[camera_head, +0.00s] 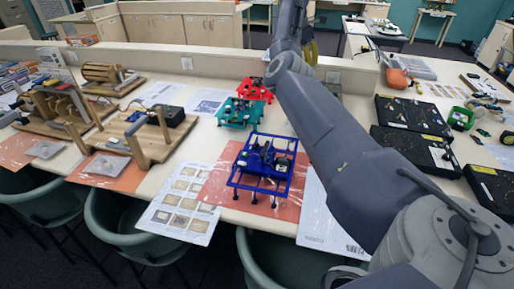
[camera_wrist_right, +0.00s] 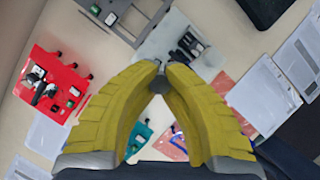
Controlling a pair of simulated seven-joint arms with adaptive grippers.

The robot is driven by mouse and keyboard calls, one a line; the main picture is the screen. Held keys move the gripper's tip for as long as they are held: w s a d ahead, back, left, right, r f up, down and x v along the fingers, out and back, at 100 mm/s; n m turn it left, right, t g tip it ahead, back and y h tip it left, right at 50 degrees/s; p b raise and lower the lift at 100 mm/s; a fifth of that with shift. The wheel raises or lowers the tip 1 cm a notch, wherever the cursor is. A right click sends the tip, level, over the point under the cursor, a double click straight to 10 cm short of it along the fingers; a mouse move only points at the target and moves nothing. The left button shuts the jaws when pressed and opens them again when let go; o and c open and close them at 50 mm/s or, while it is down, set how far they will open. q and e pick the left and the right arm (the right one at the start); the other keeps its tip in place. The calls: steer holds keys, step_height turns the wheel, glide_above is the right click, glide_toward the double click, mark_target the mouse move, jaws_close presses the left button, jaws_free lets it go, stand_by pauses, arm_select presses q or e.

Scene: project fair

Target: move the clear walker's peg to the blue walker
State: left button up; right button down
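The blue walker (camera_head: 265,165) stands on a salmon mat near the front edge of the table. The clear walker (camera_wrist_right: 181,48) is a pale translucent plate with dark parts; it shows just beyond my right fingertips in the right wrist view and is not made out in the head view. My right gripper (camera_wrist_right: 163,68) has its yellow fingers drawn together at the tips, over the edge of the clear walker. A small grey piece shows at the tips; I cannot tell whether it is a peg. In the head view my right gripper (camera_head: 311,50) is partly behind my arm. My left gripper is out of view.
A teal walker (camera_head: 240,111) and a red walker (camera_head: 254,89) stand behind the blue one. A grey frame (camera_wrist_right: 121,14) is close to the clear walker. Wooden machines (camera_head: 145,135) fill the left, black boxes (camera_head: 415,148) the right. A low partition (camera_head: 200,61) runs behind.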

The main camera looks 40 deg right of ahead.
steer(key=shift+f, duration=0.15)
steer(key=w+a+f+n, duration=0.1)
steer(key=w+a+f, duration=0.4)
steer(key=a, duration=0.5)
steer(key=m+y, duration=0.1)
glide_toward(256, 149)
steer(key=d, duration=0.3)
steer(key=shift+t, duration=0.3)
steer(key=shift+a+x, duration=0.2)
steer(key=shift+x, duration=0.75)
steer(key=shift+a+x, duration=0.25)
steer(key=shift+x, duration=0.65)
steer(key=shift+a+x, duration=0.2)
steer(key=shift+x, duration=0.75)
steer(key=shift+f, duration=1.2)
stand_by(0.3)
